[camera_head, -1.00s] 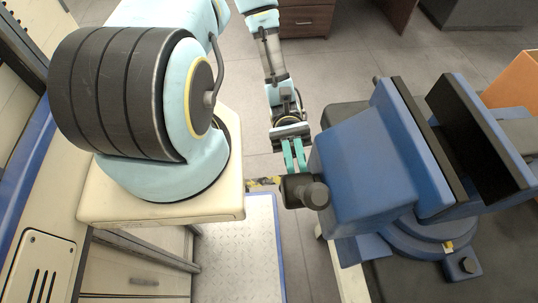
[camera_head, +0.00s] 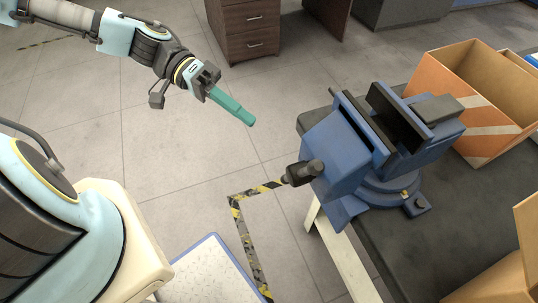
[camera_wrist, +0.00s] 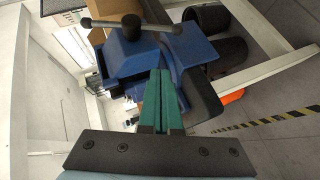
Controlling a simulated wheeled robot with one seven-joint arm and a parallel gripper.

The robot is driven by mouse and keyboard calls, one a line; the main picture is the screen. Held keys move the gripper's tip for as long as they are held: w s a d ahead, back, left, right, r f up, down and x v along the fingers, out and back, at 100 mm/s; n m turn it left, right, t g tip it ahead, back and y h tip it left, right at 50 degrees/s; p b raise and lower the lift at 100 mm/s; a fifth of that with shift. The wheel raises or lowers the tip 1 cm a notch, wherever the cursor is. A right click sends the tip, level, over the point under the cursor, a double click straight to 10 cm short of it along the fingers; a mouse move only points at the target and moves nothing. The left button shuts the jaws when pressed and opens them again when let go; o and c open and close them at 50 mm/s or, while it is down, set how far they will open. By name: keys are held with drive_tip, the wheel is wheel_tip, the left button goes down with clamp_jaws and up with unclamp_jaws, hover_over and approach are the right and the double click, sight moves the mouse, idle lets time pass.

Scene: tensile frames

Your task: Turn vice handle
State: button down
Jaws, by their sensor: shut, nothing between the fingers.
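The blue vice (camera_head: 345,147) stands on the dark workbench right of centre in the head view, its black-faced jaws apart. Its handle (camera_head: 303,173) sticks out on the left side, with a dark hub and rounded end. In the wrist view the vice (camera_wrist: 135,52) is ahead, and the handle bar (camera_wrist: 128,25) lies across the top with a knob at each end. My gripper (camera_head: 250,121) has green fingers and is shut and empty. It hangs in the air left of the vice, apart from the handle. The wrist view also shows the shut fingers (camera_wrist: 158,85).
An open orange box (camera_head: 445,92) stands on the bench (camera_head: 405,250) behind the vice. Another cardboard box (camera_head: 505,285) is at the lower right. A drawer cabinet (camera_head: 240,30) stands at the back. The floor between my gripper and the bench is clear.

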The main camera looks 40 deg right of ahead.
drive_tip(key=s+f+p, duration=0.3)
drive_tip(key=s+f, duration=0.1)
drive_tip(key=s, duration=0.6)
drive_tip(key=shift+d+f, duration=0.15)
